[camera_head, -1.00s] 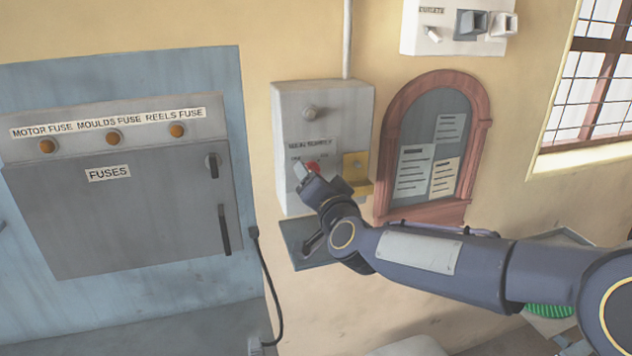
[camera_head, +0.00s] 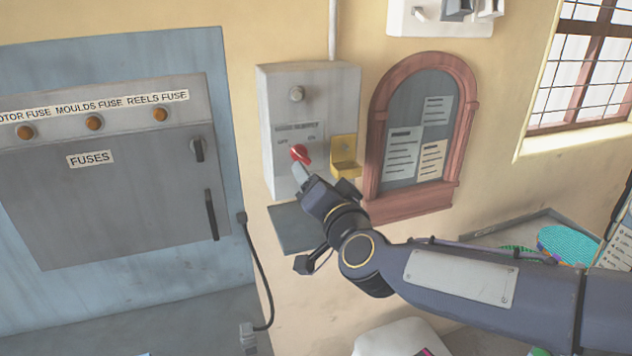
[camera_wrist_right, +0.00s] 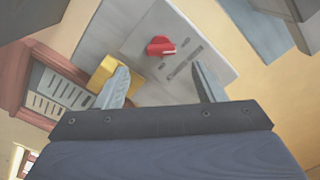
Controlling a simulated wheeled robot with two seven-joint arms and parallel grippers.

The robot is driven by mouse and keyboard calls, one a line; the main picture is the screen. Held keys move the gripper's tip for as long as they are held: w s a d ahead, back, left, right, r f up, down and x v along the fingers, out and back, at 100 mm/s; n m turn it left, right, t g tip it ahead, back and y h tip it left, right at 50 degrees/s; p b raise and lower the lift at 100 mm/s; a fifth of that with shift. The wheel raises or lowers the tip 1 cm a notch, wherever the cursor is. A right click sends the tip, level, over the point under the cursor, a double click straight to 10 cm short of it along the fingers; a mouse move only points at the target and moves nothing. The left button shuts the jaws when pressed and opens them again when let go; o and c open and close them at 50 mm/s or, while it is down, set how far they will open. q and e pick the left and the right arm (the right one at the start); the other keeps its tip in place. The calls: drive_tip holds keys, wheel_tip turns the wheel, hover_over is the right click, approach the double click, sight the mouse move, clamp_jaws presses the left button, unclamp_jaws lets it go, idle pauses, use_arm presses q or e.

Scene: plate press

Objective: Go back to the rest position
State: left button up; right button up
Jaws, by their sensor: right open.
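My right gripper (camera_head: 304,178) is in front of the grey main supply box (camera_head: 308,84) on the wall, just below its red knob (camera_head: 300,153). In the right wrist view the gripper's two fingers (camera_wrist_right: 162,84) are apart with nothing between them. The red knob (camera_wrist_right: 160,46) shows beyond the fingertips, clear of both. The yellow bracket (camera_head: 345,158) is on the right side of the box. It also shows in the right wrist view (camera_wrist_right: 104,72), behind one finger. My left gripper is not in view.
A closed grey fuse cabinet (camera_head: 120,190) with a black handle is on the left. A red-framed notice board (camera_head: 418,200) hangs right of the supply box. A small dark shelf (camera_head: 290,230) is below the box. A black cable (camera_head: 262,265) hangs beside it.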

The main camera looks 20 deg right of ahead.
drive_tip(key=shift+s, duration=0.1)
idle(0.3)
drive_tip(key=s+d+f+n+g+y, duration=0.1)
drive_tip(key=s+f+n+g, duration=0.2)
drive_tip(key=s+f+g, duration=0.3)
drive_tip(key=s+d+f+n+g+y, duration=0.2)
drive_tip(key=s+f+g, duration=0.4)
drive_tip(key=s+f, duration=0.8)
drive_tip(key=s+n, duration=0.1)
drive_tip(key=s, duration=0.6)
drive_tip(key=shift+d+n, duration=0.3)
